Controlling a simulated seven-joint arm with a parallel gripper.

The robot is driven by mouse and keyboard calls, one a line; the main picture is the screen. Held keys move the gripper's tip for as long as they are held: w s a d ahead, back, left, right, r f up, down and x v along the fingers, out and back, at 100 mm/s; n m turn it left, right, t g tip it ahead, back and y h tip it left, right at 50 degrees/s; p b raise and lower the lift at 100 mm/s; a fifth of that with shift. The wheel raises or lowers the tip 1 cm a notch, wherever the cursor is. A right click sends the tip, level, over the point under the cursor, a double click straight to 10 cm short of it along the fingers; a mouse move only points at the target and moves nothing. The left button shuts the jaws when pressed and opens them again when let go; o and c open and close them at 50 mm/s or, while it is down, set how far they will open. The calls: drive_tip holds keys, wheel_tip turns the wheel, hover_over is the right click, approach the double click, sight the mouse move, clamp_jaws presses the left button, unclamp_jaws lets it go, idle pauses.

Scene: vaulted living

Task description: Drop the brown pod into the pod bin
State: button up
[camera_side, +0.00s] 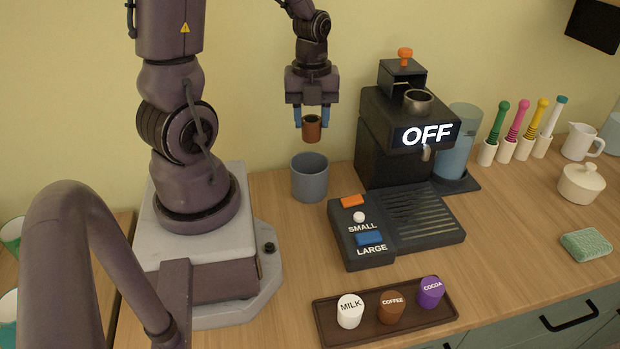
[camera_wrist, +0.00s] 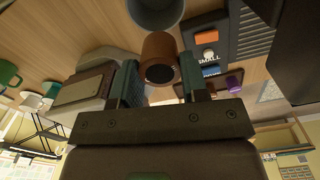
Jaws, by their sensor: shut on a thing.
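My gripper (camera_side: 312,117) is shut on the brown pod (camera_side: 312,131), which hangs between its blue fingertips. The pod bin, a grey-blue open-topped cup (camera_side: 309,180), stands on the counter below the pod. In the side view the pod is above the bin's rim and apart from it. In the wrist view the brown pod (camera_wrist: 158,52) sits between the fingers of my gripper (camera_wrist: 160,82), with the bin (camera_wrist: 155,10) beyond it at the top edge. The inside of the bin is mostly hidden.
A coffee machine (camera_side: 378,150) reading OFF stands right of the bin, with a button panel (camera_side: 352,252) in front. A dark tray (camera_side: 330,325) at the front holds milk, coffee and cocoa pods. A white pot (camera_side: 581,184) and green sponge (camera_side: 586,245) are at right.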

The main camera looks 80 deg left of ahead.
drive_tip(key=shift+f, duration=1.85)
drive_tip(key=o, duration=1)
drive_tip(key=shift+c, duration=0.2)
wheel_tip(320, 180, up, 13)
